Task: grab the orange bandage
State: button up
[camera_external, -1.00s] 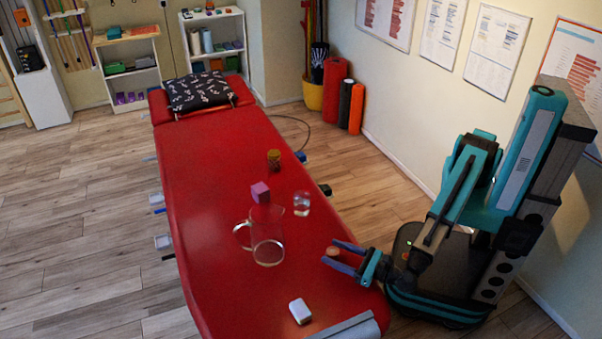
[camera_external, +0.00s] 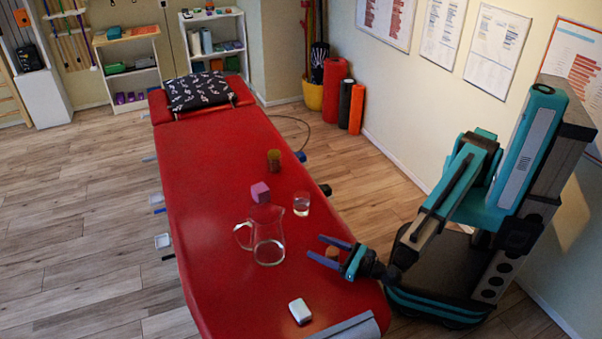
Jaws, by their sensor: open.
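A small orange-brown roll, which looks like the orange bandage (camera_external: 332,252), lies on the red treatment table (camera_external: 215,180) near its right edge. My gripper (camera_external: 316,246) is low over the table, with its blue fingers pointing left. The fingers are open, one on each side of the bandage, and their tips reach past it to the left. The bandage sits well back between the fingers, towards the palm. I cannot tell whether either finger touches it.
A glass pitcher (camera_external: 268,250) stands just left of my fingertips. Behind it are a pink cube (camera_external: 260,192), a drinking glass (camera_external: 301,205) and an amber jar (camera_external: 274,160). A white box (camera_external: 300,311) lies near the front. A dark patterned pillow (camera_external: 198,92) lies at the far end.

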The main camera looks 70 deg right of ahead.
jog(key=c, duration=1.2)
jog(key=shift+o, duration=0.2)
jog(key=shift+r, duration=0.15)
